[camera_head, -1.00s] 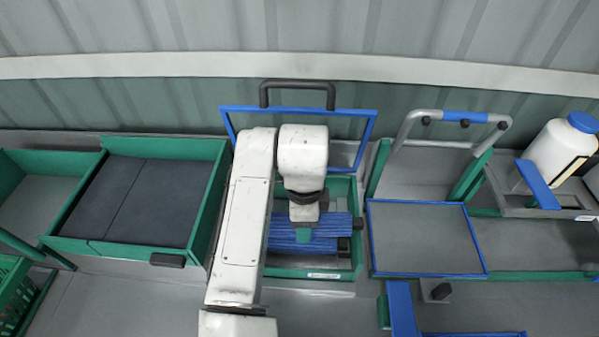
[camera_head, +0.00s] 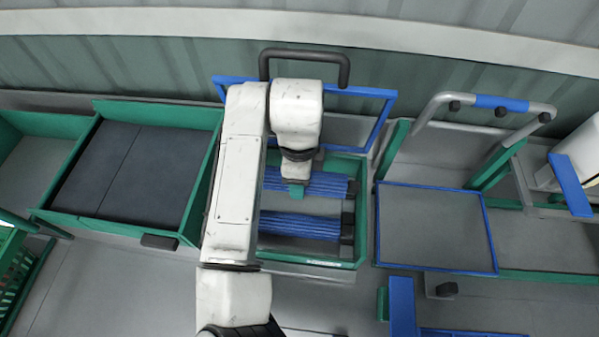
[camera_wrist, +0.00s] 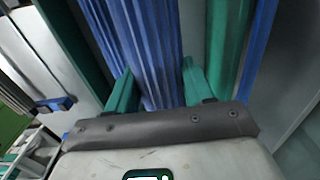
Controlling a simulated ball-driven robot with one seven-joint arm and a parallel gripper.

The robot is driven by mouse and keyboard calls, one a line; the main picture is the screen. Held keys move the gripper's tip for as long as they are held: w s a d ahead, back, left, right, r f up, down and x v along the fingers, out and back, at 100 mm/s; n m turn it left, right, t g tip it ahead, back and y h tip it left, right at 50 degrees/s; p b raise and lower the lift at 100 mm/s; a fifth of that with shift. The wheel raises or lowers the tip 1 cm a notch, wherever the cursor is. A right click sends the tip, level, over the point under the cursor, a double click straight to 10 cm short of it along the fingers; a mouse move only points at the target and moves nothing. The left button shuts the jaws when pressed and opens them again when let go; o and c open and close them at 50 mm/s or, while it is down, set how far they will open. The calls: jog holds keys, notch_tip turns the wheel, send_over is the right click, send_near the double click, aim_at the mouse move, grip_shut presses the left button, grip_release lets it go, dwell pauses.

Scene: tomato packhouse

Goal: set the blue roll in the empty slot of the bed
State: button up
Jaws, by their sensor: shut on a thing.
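The bed is a green-walled frame (camera_head: 310,266) in the middle of the head view. A ribbed blue roll (camera_head: 325,184) lies across its back part, under my gripper (camera_head: 296,189). The wrist view shows this roll (camera_wrist: 145,40) between the two green fingers of my gripper (camera_wrist: 155,78), which is shut on it. A second blue roll (camera_head: 300,226) lies nearer the front of the bed, apart from the held one, with a bare gap between. My arm hides the left ends of both rolls. I cannot tell whether the held roll touches the bed.
A blue-edged frame with a black handle (camera_head: 305,52) stands behind the bed. A green-walled tray with dark panels (camera_head: 120,175) is to the left. A blue-rimmed grey panel (camera_head: 435,228) lies to the right, with a grey tubular handle (camera_head: 430,113) behind it.

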jog(key=shift+f+b, duration=2.5)
jog(key=shift+f, duration=1.15)
jog(key=shift+f, duration=0.55)
jog(key=o, duration=1.3)
jog(key=shift+c, duration=0.2)
jog(key=c, duration=0.3)
jog(key=shift+c, duration=0.2)
jog(key=shift+r, duration=0.1)
jog(key=shift+r+p, duration=2.65)
jog(key=shift+r, duration=0.75)
